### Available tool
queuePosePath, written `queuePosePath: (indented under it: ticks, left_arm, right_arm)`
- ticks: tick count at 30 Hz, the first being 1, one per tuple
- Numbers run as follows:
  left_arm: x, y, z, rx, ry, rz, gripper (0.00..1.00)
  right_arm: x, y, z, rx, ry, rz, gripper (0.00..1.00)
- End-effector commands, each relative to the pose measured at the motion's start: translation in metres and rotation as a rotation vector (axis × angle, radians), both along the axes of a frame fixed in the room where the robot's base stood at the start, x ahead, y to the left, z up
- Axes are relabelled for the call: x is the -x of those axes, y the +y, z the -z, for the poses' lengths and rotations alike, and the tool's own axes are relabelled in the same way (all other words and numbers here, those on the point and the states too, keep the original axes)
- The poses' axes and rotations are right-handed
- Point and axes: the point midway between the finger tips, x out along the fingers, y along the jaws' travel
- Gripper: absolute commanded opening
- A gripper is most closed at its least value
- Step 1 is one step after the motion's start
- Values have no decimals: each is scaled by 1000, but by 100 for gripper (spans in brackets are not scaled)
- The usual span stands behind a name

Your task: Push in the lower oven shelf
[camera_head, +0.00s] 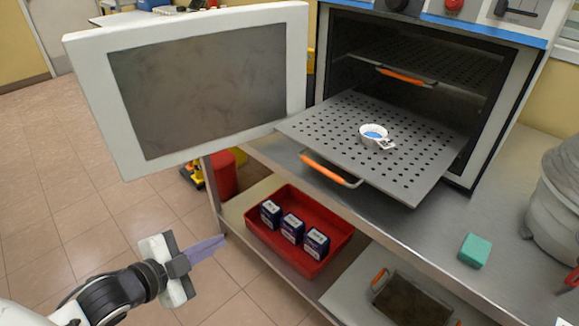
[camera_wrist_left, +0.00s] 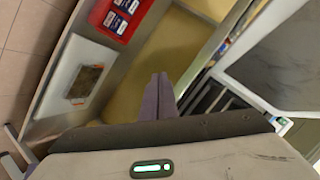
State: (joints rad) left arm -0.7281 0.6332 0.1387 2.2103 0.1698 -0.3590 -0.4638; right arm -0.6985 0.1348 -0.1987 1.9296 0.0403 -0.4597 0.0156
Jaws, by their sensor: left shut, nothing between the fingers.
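The lower oven shelf (camera_head: 330,125) is a grey perforated plate that sticks far out of the open oven in the head view. An orange handle (camera_head: 325,167) is on its front edge. A small white dish with blue contents (camera_head: 374,135) sits on the shelf. My left gripper (camera_head: 222,241) is shut and empty, low and to the left of the shelf, apart from the handle. Its closed fingers also show in the left wrist view (camera_wrist_left: 158,92). My right gripper is not in view.
The oven door (camera_head: 200,90) stands wide open on the left. A red tray (camera_head: 262,243) with several small boxes is on the ledge under the counter. A green sponge (camera_head: 474,250) and a grey pot (camera_head: 558,190) are on the counter. An upper shelf (camera_head: 440,66) is inside the oven.

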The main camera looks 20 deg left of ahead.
Motion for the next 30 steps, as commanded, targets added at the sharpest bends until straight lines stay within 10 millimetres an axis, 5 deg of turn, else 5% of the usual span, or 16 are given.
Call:
queuePosePath:
  ticks: [3, 9, 14, 30]
  left_arm:
    - [-28, -6, -76, -265, -174, 201, 0]
    - [-39, -39, -149, -521, -355, 400, 0]
    - [-43, -48, -162, -571, -394, 437, 0]
    - [-86, -62, -153, -570, -394, 432, 0]
  right_arm:
    - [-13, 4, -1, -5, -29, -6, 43]
    - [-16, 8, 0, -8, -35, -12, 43]
    - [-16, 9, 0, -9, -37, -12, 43]
    - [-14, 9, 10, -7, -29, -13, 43]
